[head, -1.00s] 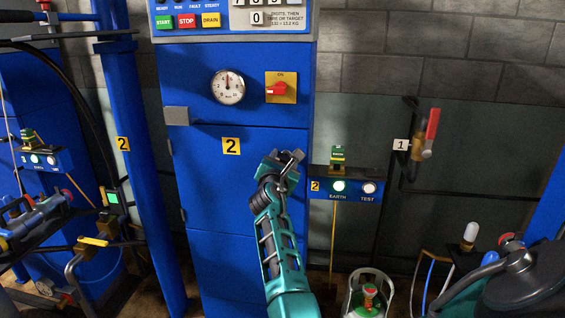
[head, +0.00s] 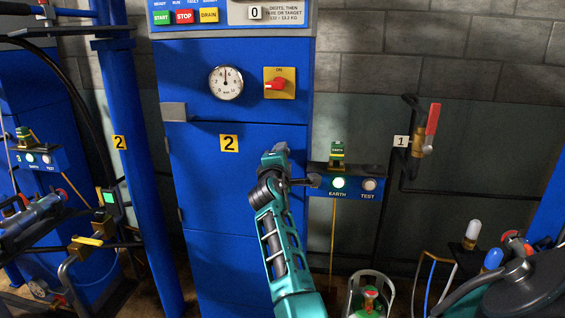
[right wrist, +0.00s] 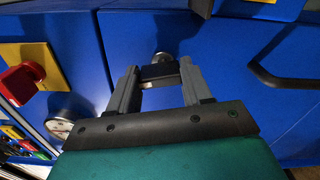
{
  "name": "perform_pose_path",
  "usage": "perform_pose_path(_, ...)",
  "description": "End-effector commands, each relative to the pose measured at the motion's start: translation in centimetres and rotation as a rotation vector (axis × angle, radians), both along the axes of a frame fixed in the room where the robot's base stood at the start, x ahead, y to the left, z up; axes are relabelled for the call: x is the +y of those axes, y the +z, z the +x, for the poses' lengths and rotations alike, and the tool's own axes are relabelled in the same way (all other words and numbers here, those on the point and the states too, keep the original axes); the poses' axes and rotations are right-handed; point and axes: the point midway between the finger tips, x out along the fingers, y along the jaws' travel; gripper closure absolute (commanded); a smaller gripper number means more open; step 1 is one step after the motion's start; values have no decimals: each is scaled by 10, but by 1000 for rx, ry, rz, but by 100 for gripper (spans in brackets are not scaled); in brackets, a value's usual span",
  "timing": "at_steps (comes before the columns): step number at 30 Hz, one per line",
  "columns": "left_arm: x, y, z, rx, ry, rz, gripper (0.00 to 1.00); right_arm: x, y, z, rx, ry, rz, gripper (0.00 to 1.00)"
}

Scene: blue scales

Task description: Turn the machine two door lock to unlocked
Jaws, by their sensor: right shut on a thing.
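Machine two is the blue cabinet with a yellow "2" plate (head: 229,144) on its door (head: 205,185). My right gripper (head: 276,154) is at the right part of this door, below the red switch. In the right wrist view, my right gripper (right wrist: 160,80) has its two fingers closed on a dark bar (right wrist: 159,72), which looks like the lock's handle. A round metal piece (right wrist: 162,57) shows just behind it on the blue door. In the head view the lock is hidden behind my gripper, so I cannot read its setting. My left gripper is not in view.
A red switch (head: 276,84) on a yellow plate and a round gauge (head: 226,83) sit above the door. A small blue box (head: 345,182) with EARTH and TEST lamps stands close to the right of my arm. A dark door handle (right wrist: 285,78) shows in the right wrist view.

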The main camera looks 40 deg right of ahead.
Motion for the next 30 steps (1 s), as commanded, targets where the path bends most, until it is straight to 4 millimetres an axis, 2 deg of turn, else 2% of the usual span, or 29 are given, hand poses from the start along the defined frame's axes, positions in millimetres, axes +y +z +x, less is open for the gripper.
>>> perform_pose_path(12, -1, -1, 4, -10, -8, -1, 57, -2, 2, -1, -163, -3, 123, 82)
perform_pose_path(29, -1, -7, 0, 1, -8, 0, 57, -3, 3, -1, -189, -3, 143, 82)
perform_pose_path(30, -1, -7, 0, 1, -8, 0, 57, -3, 3, -1, -189, -3, 143, 50)
